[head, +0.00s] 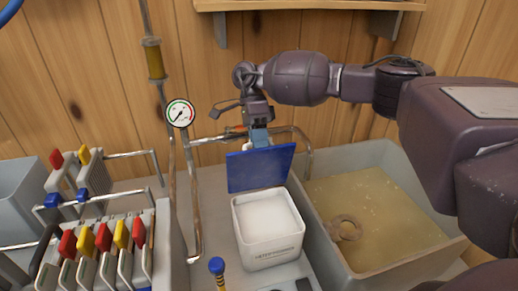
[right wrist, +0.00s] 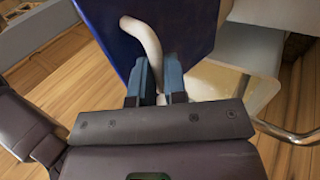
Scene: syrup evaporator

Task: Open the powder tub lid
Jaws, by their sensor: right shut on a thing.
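The powder tub (head: 270,246) is a white square box with white powder (head: 266,215) inside, on the grey counter between the pipes and the large basin. Its blue lid (head: 261,168) stands raised, nearly upright, at the tub's back edge, and the tub's mouth is uncovered. My right gripper (head: 260,137) is behind the top of the lid. In the right wrist view, the gripper (right wrist: 160,80) is shut on the white curved handle (right wrist: 146,42) of the blue lid (right wrist: 185,22). The tub shows partly behind it there. My left gripper is not in view.
A grey basin (head: 379,151) of yellowish liquid with a ring-shaped thing (head: 345,228) stands right of the tub. Metal pipes and a pressure gauge (head: 180,113) rise at the left. A rack with red and yellow handles (head: 95,243) stands at the lower left. A shelf (head: 300,5) hangs above.

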